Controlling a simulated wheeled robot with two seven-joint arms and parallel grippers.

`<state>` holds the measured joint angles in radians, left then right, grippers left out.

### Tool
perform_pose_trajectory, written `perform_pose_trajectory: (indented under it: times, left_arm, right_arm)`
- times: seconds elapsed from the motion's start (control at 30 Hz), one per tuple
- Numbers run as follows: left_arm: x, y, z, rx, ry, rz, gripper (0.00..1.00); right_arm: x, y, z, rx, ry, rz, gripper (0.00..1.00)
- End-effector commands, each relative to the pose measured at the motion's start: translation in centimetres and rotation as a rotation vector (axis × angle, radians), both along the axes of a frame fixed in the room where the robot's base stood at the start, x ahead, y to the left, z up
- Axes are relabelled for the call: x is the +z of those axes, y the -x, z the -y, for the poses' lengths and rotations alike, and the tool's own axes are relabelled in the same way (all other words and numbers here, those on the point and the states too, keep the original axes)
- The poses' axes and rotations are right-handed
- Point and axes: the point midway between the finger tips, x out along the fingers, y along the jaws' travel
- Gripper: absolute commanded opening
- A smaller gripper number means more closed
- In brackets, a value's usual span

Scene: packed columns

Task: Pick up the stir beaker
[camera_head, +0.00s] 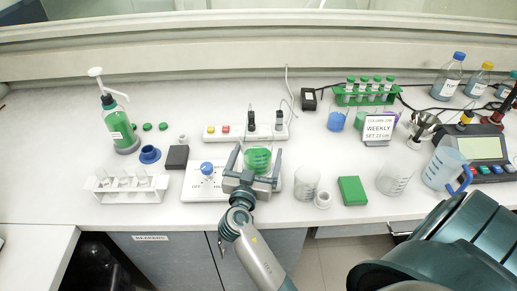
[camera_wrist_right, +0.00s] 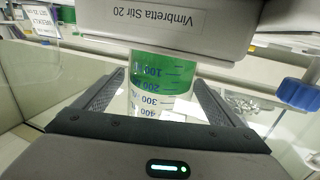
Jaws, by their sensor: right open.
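The stir beaker (camera_head: 258,159), clear with green liquid, stands upright on the white stirrer (camera_head: 204,187). My right gripper (camera_head: 258,156) is open, with one finger on either side of the beaker. In the right wrist view the beaker (camera_wrist_right: 160,84) shows upside down between the two open fingers (camera_wrist_right: 158,96), with a visible gap on each side. Its volume marks are readable, and the stirrer body (camera_wrist_right: 170,28) shows its "Vimbretta Stir 20" label. My left gripper is not in view.
An empty clear beaker (camera_head: 307,182) and a small white cup (camera_head: 323,200) stand close right of the gripper. A green box (camera_head: 352,190) lies beyond them. A black block (camera_head: 177,157) and a white tube rack (camera_head: 126,187) are left. A power strip (camera_head: 245,131) lies behind.

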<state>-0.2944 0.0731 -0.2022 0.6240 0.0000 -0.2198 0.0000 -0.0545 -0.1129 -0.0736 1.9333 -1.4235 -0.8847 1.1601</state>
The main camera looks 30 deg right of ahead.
Motion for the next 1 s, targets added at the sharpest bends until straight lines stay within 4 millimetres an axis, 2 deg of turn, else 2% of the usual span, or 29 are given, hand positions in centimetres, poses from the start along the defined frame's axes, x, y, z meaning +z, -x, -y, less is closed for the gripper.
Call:
perform_pose_trajectory:
  times: [0.13, 0.37, 0.6, 1.0]
  left_arm:
    - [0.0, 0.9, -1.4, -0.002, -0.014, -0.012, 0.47]
    - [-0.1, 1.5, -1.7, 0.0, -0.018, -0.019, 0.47]
    - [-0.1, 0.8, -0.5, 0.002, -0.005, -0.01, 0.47]
    - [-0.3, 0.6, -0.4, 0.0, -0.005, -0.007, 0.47]
  right_arm:
    - [0.0, 0.0, 0.0, 0.0, 0.0, 0.0, 0.9]
    - [0.0, 0.0, 0.0, 0.0, 0.001, -0.001, 0.9]
    - [0.0, 0.0, 0.0, 0.0, 0.0, 0.0, 0.33]
    - [0.5, -0.1, 0.0, 0.0, 0.001, 0.004, 0.33]
